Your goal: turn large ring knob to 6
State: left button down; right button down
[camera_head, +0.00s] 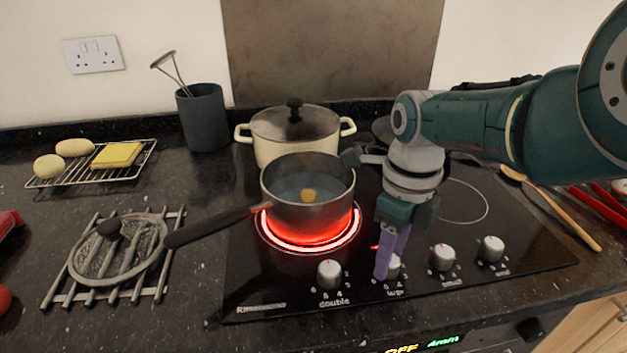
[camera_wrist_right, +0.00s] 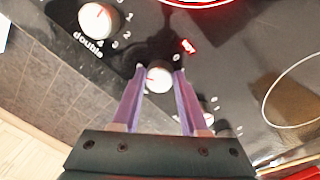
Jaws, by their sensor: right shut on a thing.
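The large ring knob (camera_head: 396,270) is a small silver-white knob on the black hob's front edge, above the word "large". My right gripper (camera_head: 387,272) points down at it with its purple fingers and partly hides it and its numbers in the head view. In the right wrist view the knob (camera_wrist_right: 158,79) sits between the tips of the two purple fingers (camera_wrist_right: 160,76), which are shut on it. A 0 shows just beyond the knob there. I cannot tell which number the knob points to. My left gripper is not in view.
A saucepan (camera_head: 308,200) stands on a glowing red ring (camera_head: 350,240), its handle pointing left. A cream lidded pot (camera_head: 294,132) stands behind. The double knob (camera_head: 329,273) is left of the large one; two more knobs (camera_head: 443,257) are to its right.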

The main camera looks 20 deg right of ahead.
jog(key=shift+c, duration=2.2)
grip_release()
notch_tip(320, 180, up, 10)
jog(key=p, duration=0.8)
jog(key=shift+d, duration=0.2)
jog(key=shift+f, duration=0.1)
